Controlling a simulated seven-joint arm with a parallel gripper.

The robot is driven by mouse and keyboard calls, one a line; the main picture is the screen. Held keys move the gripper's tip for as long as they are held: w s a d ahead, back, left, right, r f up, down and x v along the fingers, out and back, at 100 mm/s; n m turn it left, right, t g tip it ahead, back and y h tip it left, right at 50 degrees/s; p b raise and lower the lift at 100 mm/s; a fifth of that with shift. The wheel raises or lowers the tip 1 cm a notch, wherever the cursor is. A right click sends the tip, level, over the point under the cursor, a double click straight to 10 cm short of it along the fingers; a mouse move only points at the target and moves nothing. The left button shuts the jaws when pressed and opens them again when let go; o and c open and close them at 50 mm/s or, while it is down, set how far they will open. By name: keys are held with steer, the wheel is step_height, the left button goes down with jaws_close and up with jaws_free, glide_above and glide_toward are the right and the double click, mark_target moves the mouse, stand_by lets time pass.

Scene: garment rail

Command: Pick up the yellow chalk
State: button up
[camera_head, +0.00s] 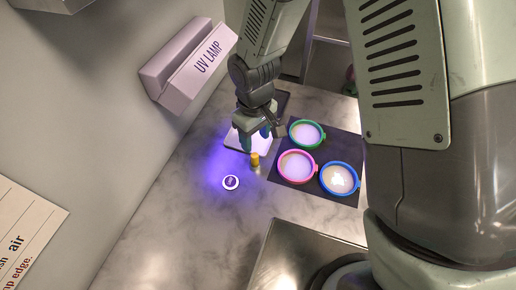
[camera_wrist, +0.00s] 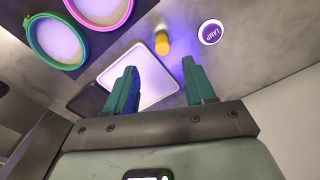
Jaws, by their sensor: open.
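The yellow chalk (camera_head: 255,159) is a small short piece standing on the grey marbled counter, between the round lamp disc and the bowls. In the wrist view the chalk (camera_wrist: 162,43) shows beyond my fingertips, near the far edge of the white glowing panel. My gripper (camera_head: 255,137) is over the white panel in the head view, just behind the chalk. In the wrist view my gripper (camera_wrist: 160,66) has two teal fingers spread apart with nothing between them. The chalk is apart from both fingers.
A white panel (camera_head: 236,139) lies under my gripper. A dark mat (camera_head: 313,191) holds a green-rimmed bowl (camera_head: 307,133), a pink-rimmed bowl (camera_head: 297,166) and a blue-rimmed bowl (camera_head: 339,179). A round lamp disc (camera_head: 231,182) glows violet. A UV lamp box (camera_head: 187,66) is on the wall.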

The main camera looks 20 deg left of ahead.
mark_target(255, 155)
step_height(255, 155, down, 4)
steer(key=shift+r, duration=0.25)
steer(key=shift+s+f, duration=0.2)
steer(key=shift+f, duration=2.5)
steer(key=shift+c, duration=0.5)
jaws_close()
